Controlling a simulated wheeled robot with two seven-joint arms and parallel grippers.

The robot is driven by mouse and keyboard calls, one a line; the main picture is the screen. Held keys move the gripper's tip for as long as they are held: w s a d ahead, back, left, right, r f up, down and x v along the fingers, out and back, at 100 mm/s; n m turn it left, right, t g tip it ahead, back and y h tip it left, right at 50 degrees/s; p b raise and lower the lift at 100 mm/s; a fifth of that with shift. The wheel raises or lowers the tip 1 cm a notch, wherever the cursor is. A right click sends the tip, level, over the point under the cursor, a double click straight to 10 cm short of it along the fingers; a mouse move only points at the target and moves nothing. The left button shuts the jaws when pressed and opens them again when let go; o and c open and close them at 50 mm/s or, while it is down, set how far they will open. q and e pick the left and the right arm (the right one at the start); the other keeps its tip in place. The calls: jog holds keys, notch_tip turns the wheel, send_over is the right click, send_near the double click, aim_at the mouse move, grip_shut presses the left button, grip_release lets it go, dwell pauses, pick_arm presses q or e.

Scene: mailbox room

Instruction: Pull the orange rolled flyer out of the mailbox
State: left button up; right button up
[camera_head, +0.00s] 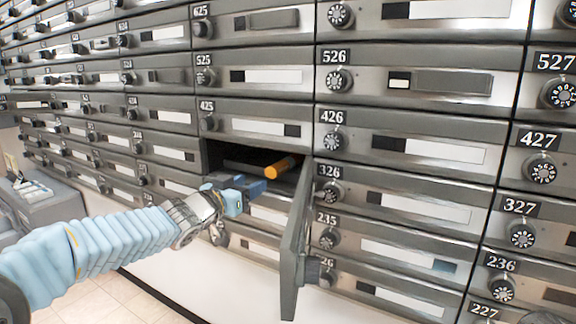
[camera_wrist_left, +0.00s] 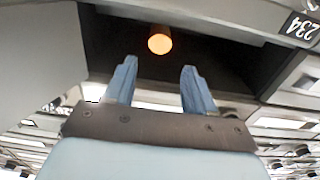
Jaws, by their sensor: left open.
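The orange rolled flyer (camera_head: 281,168) lies inside an open mailbox compartment (camera_head: 232,152), its round end facing out near the opening. In the left wrist view the flyer (camera_wrist_left: 160,41) shows as an orange disc in the dark compartment, beyond and between my fingertips. My left gripper (camera_head: 252,187) is at the mouth of the compartment, to the left of and a little below the flyer's end. In the left wrist view its two blue fingers (camera_wrist_left: 157,80) are apart with nothing between them. The rest of the flyer's length is partly hidden in shadow. My right gripper is not in view.
The open mailbox door (camera_head: 295,245) hangs to the right of the opening and sticks out toward me. Closed numbered mailboxes with dials (camera_head: 410,140) surround the compartment. A grey counter (camera_head: 45,205) stands at the left. Tiled floor (camera_head: 95,298) shows below.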

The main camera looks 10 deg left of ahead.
aim_at(270, 172)
pick_arm(q)
jog(key=p+x, duration=0.2)
jog(key=x, duration=0.7)
jog(key=shift+w+d+f+p, duration=0.1)
jog(key=shift+w+d+p, duration=0.1)
jog(key=shift+w+p, duration=0.3)
jog(key=shift+w, duration=0.1)
jog(key=c, duration=0.9)
jog(key=shift+o, duration=0.2)
